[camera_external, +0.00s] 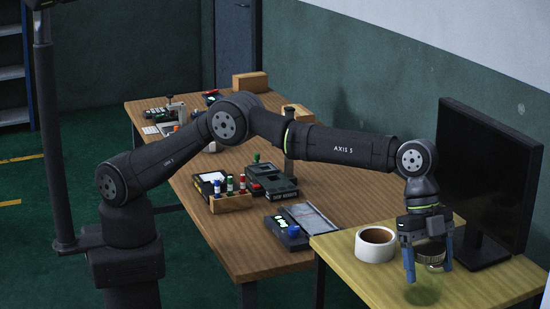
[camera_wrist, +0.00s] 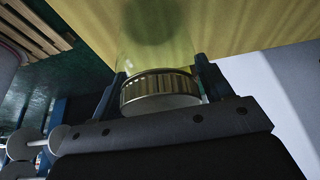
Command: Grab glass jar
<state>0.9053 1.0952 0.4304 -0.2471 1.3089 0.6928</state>
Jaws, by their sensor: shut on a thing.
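The glass jar (camera_external: 424,292) is see-through and greenish, with a ribbed metal lid, and is at the right-hand table in the external view. My gripper (camera_external: 427,276) points down over it, with its blue fingers on either side. In the wrist view the jar's ribbed lid (camera_wrist: 160,90) sits between the two fingers (camera_wrist: 160,82), and its clear body (camera_wrist: 155,50) extends beyond them over the yellowish tabletop. The gripper is shut on the jar. I cannot tell whether the jar's base touches the table.
A white roll with a brown inside (camera_external: 375,245) stands just left of the gripper on the yellowish table (camera_external: 345,280). A black monitor (camera_external: 485,180) stands close behind on the right. The longer wooden table (camera_external: 235,250) holds several devices and a rack of small bottles (camera_external: 231,202).

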